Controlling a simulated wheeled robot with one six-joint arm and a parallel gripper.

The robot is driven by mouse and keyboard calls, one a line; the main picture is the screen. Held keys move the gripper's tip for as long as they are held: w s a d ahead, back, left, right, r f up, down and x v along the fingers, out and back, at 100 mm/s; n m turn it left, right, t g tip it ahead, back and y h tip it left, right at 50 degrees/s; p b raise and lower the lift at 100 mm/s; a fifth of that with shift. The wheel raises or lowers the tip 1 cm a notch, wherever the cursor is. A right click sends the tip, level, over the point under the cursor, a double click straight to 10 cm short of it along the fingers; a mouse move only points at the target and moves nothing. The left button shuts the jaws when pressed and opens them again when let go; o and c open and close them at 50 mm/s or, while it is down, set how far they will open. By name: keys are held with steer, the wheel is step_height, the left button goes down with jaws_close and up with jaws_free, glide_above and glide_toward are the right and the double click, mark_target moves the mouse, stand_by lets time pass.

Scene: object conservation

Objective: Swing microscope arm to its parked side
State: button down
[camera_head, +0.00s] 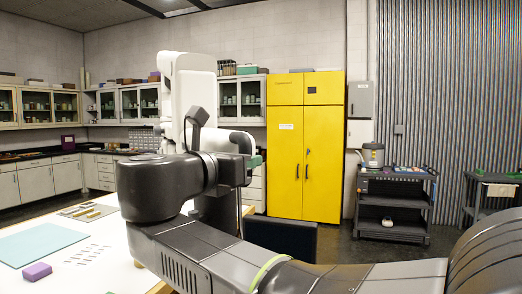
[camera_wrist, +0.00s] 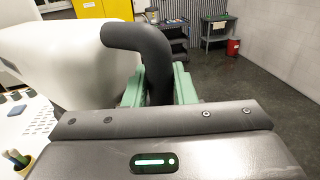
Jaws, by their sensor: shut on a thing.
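The microscope (camera_head: 188,80) is a tall white unit standing behind my arm in the head view; its lower part is hidden by my arm. In the wrist view its large white housing (camera_wrist: 70,70) fills the left side. A dark curved handle (camera_wrist: 140,40) bends out from this housing and runs down between my fingers. My gripper (camera_wrist: 158,85) has green fingers, one on each side of the handle, shut on it. In the head view, a bit of green finger of my gripper (camera_head: 257,160) shows beside the white part, and the grasp itself is hidden.
A white table (camera_head: 110,262) at the left holds a teal mat (camera_head: 42,243), a purple block (camera_head: 37,271) and small tools. A yellow cabinet (camera_head: 305,150) stands at the back. A dark cart (camera_head: 393,200) stands right of it. Open floor (camera_wrist: 250,75) lies to the right in the wrist view.

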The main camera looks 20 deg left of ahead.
steer(key=s+a+p, duration=0.4)
steer(key=s+a, duration=0.2)
steer(key=a, duration=0.1)
steer(key=shift+a+r+p, duration=0.3)
steer(key=shift+a+p, duration=0.05)
steer(key=shift+p, duration=0.05)
steer(key=c, duration=1.5)
jaws_free()
steer(key=shift+w, duration=0.1)
steer(key=shift+o, duration=1.2)
steer(key=shift+w+f, duration=0.15)
steer(key=shift+w, duration=0.35)
steer(key=s+a+b, duration=0.1)
steer(key=s, duration=1.3)
steer(key=shift+a, duration=0.4)
